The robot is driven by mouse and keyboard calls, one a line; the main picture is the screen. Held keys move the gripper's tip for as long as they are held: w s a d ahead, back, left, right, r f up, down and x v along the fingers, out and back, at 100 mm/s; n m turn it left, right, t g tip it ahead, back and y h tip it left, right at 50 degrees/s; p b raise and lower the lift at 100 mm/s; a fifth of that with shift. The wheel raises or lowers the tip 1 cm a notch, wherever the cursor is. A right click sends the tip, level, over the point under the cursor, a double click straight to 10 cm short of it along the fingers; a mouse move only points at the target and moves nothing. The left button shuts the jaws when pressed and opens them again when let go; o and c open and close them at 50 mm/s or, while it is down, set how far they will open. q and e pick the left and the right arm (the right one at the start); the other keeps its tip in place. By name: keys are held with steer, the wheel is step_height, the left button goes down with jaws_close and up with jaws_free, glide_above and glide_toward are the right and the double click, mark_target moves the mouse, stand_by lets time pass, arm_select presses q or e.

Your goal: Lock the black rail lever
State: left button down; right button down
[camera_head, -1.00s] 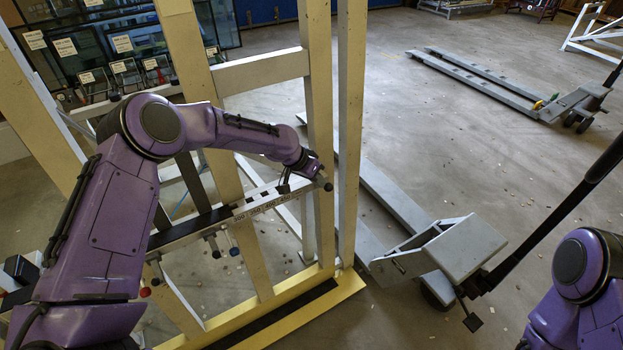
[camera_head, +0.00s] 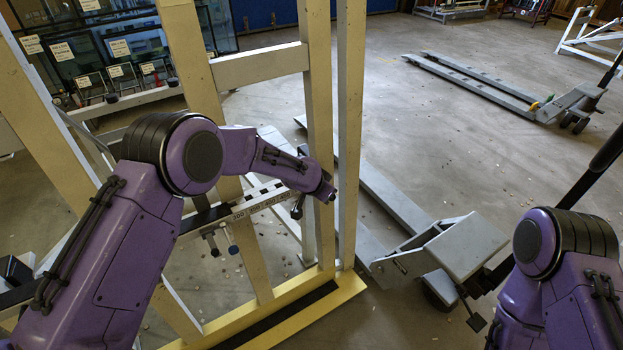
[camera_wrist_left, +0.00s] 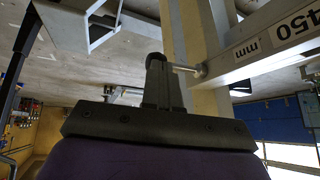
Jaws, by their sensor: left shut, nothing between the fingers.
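The rail (camera_head: 262,203) with millimetre labels crosses the cream frame posts. My left gripper (camera_head: 298,210) is near the rail's right end, to the right of both levers. In the left wrist view my left gripper (camera_wrist_left: 156,62) is shut, with nothing held. A short pale rod (camera_wrist_left: 184,68) sticks out from the rail (camera_wrist_left: 270,45) beside the fingertips; I cannot tell whether they touch. My right gripper is out of view.
A cream upright post (camera_head: 319,120) stands close to my left wrist. A grey pallet truck (camera_head: 465,245) stands right of the frame, and another (camera_head: 490,83) is farther back. Glass panes with labels (camera_head: 90,60) stand at the back left.

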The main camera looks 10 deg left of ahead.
arm_select(q)
steer(key=shift+s+d+f+b, duration=0.15)
steer(key=shift+f+b, duration=0.1)
steer(key=shift+f, duration=0.35)
steer(key=shift+s+d+f+b, duration=0.1)
steer(key=shift+f+b, duration=0.1)
steer(key=shift+f, duration=0.4)
steer(key=shift+w+a+r, duration=0.35)
steer(key=shift+w+a, duration=0.15)
